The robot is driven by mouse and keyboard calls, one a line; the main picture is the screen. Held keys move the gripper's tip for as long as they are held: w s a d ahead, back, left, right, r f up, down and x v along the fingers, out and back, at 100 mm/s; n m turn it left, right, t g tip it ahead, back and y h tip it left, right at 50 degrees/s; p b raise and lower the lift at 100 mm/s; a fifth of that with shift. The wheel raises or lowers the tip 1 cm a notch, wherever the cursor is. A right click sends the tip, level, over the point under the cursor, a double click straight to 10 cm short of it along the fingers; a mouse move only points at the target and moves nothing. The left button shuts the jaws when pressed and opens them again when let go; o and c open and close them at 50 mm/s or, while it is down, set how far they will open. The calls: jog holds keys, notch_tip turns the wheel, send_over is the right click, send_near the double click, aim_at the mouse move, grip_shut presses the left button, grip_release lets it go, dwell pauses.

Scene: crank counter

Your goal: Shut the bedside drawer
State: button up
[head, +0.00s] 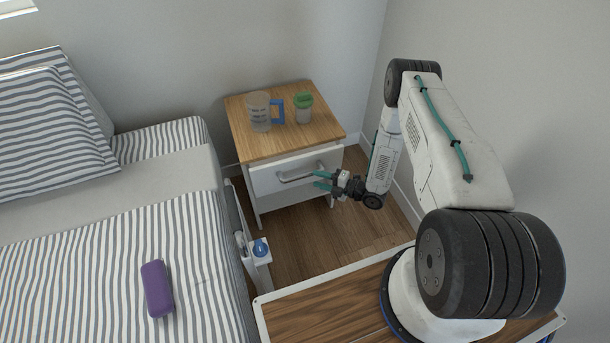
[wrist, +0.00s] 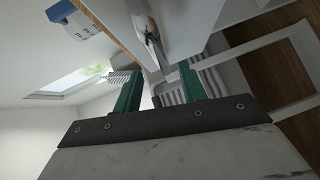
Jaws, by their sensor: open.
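The bedside table's white drawer (head: 270,181) sits below the wooden top in the head view. Its front appears to stand slightly out from the cabinet; how far is hard to tell. A grey bar handle (head: 298,175) runs across the drawer front. My gripper (head: 321,180) is open and empty, its two teal fingers pointing left close to the handle's right end. In the wrist view, the handle (wrist: 152,40) lies just ahead of my open fingers (wrist: 163,74). I cannot tell whether they touch it.
A clear jug (head: 260,112) with a blue handle and a green-lidded jar (head: 303,108) stand on the bedside table top (head: 280,143). The striped bed (head: 95,260) holds a purple case (head: 157,288), left. A wall is close on the right. Wooden floor (head: 300,230) is clear before the drawer.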

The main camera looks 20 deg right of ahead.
aim_at(309, 176)
jog(key=shift+x, duration=3.3)
jog(key=shift+w, duration=0.15)
grip_shut()
